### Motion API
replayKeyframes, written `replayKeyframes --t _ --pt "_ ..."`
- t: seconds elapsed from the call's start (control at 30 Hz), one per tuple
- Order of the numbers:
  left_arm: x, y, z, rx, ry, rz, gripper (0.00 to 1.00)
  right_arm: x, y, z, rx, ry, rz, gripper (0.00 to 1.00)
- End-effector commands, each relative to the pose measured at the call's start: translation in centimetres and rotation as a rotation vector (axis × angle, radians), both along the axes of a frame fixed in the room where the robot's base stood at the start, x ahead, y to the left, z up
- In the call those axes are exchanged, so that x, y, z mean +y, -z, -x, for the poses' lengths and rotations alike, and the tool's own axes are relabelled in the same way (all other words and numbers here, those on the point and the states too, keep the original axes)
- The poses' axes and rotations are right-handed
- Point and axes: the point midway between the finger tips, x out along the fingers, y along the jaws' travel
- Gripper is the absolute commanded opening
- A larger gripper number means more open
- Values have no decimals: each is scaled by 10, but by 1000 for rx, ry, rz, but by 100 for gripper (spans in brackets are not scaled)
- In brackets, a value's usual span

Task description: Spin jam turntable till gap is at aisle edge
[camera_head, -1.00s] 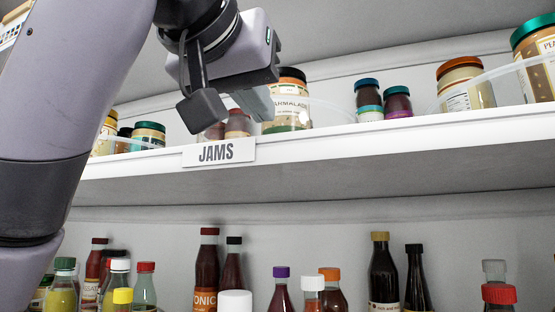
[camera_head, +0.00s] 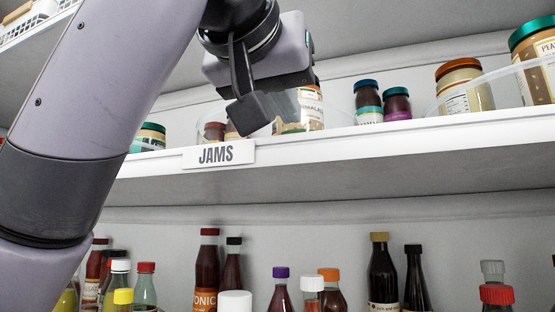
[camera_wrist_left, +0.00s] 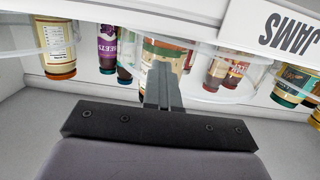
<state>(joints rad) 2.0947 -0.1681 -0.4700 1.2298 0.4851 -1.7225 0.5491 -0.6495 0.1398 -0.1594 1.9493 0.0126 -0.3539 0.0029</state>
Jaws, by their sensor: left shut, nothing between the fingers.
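The jam turntable has a clear rim (camera_head: 340,116) and stands on the white shelf behind the JAMS label (camera_head: 218,154). A marmalade jar (camera_head: 312,112) stands on its right part and small red-brown jars (camera_head: 214,131) at its front left. My left gripper (camera_head: 254,114) is shut and empty, in front of the turntable and covering its middle. In the left wrist view the shut fingertips (camera_wrist_left: 160,72) reach over the clear rim (camera_wrist_left: 215,96), in front of a jar; I cannot tell whether they touch. The gap in the rim cannot be made out. My right gripper is not in view.
Two dark jars (camera_head: 397,104) stand right of the turntable, then another clear-rimmed holder (camera_head: 460,85) with larger jars. A green-lidded jar (camera_head: 150,134) is at the left. Several bottles fill the shelf below. The space before the shelf edge is clear.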

Motion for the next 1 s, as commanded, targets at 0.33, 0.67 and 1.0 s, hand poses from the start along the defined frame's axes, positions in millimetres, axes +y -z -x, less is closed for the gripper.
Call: replayKeyframes --t 0.33,0.67,1.0 --pt "-7 -3 -3 -5 -11 7 0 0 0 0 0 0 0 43" --pt "-9 -2 4 -6 -9 6 0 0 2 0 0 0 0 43" --pt "-16 -1 31 -5 -3 3 0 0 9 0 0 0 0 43"
